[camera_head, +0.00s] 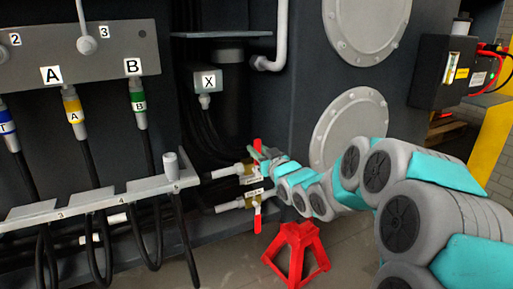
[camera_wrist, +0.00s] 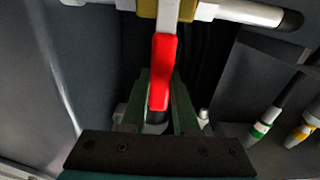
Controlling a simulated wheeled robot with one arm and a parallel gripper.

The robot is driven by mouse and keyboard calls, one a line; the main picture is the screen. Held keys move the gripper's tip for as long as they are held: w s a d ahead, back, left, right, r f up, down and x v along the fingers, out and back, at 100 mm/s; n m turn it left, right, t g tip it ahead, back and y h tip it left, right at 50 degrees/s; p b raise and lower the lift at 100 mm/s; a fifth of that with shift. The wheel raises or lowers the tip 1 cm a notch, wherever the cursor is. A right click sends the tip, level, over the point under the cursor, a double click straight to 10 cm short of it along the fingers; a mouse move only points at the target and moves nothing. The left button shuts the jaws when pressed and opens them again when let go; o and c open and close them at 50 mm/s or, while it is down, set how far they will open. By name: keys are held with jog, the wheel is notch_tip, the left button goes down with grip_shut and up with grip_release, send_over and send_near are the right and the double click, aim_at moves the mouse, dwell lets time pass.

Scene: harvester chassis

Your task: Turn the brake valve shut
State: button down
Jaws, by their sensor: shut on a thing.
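Two brass valves on white pipes sit one above the other, low beside the dark chassis wall: an upper valve (camera_head: 243,169) and a lower valve (camera_head: 249,201). Each has a red-sleeved lever. The upper red lever (camera_head: 257,145) points up and the lower red lever (camera_head: 257,222) points down. The small labels by them are too small to read, so I cannot tell which is the brake valve. My gripper (camera_head: 264,160) is at the upper lever. In the wrist view my gripper (camera_wrist: 158,112) is shut on the red lever (camera_wrist: 160,65), which stands across the white pipe (camera_wrist: 245,11).
A red stand (camera_head: 297,250) is on the floor below my arm. Hoses marked A (camera_head: 72,112) and B (camera_head: 138,106) hang at the left above a grey bracket rail (camera_head: 95,200). A dark box with red parts (camera_head: 445,70) is at the upper right.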

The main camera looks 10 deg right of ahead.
jog(key=shift+d, duration=0.2)
dwell(0.4)
jog(key=c, duration=0.7)
grip_release()
jog(key=shift+o, duration=0.2)
jog(key=v, duration=0.7)
jog(key=shift+s+d+b, duration=0.15)
jog(key=shift+s+b, duration=0.2)
jog(key=shift+f, duration=0.1)
